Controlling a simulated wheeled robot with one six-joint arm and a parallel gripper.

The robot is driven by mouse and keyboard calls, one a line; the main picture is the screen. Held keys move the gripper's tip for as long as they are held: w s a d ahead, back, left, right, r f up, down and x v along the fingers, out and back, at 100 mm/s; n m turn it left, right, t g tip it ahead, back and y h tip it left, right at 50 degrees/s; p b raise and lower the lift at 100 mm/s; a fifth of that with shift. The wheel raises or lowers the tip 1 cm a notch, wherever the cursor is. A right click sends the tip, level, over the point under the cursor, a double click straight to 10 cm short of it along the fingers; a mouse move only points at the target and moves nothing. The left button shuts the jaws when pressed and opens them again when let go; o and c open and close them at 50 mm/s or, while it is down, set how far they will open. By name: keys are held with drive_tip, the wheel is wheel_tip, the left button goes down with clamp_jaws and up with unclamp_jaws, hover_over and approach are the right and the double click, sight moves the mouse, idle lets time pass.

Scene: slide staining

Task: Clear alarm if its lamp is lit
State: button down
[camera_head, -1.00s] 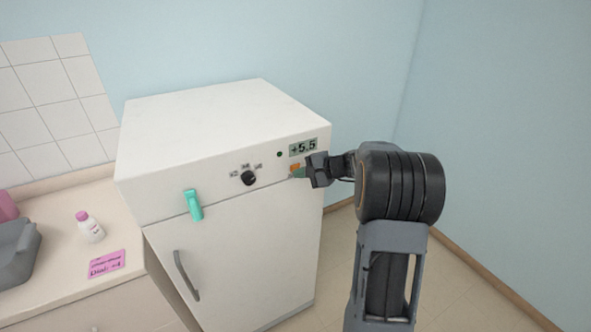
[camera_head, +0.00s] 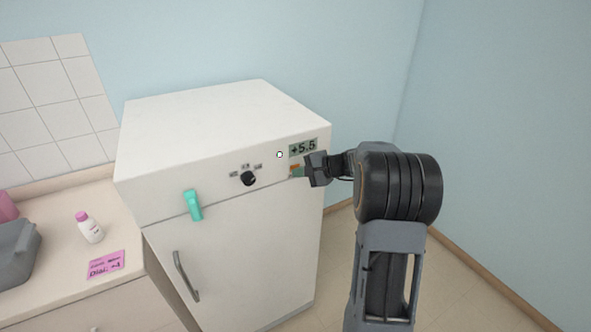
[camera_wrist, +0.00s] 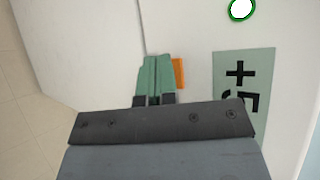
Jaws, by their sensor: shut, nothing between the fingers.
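The alarm lamp (camera_head: 279,154) on the white fridge's front panel is bright white with a dark rim. It also shows bright white with a green ring in the wrist view (camera_wrist: 242,8). The display (camera_head: 303,148) to its right reads +5.5. An orange button (camera_head: 294,168) sits below the display, partly hidden by my gripper. My gripper (camera_head: 299,172) is shut and empty, with its green fingertips (camera_wrist: 156,62) beside the orange button (camera_wrist: 179,73) at the panel. I cannot tell whether they touch it.
A black knob (camera_head: 248,178) and a teal latch (camera_head: 193,205) stick out from the fridge (camera_head: 215,105) left of my gripper. The fridge door has a grey handle (camera_head: 186,276). A bottle (camera_head: 89,227) and a pink note (camera_head: 105,265) are on the counter at left.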

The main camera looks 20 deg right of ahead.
drive_tip(key=shift+s, duration=0.15)
drive_tip(key=shift+s+d+b, duration=0.1)
drive_tip(key=shift+s+b, duration=0.4)
drive_tip(key=shift+s, duration=0.1)
drive_tip(key=shift+s+d+b, duration=0.15)
drive_tip(key=shift+s+b, duration=0.35)
drive_tip(key=shift+s, duration=0.75)
drive_tip(key=shift+s+d+b, duration=0.15)
drive_tip(key=shift+s+b, duration=0.3)
drive_tip(key=shift+s, duration=0.8)
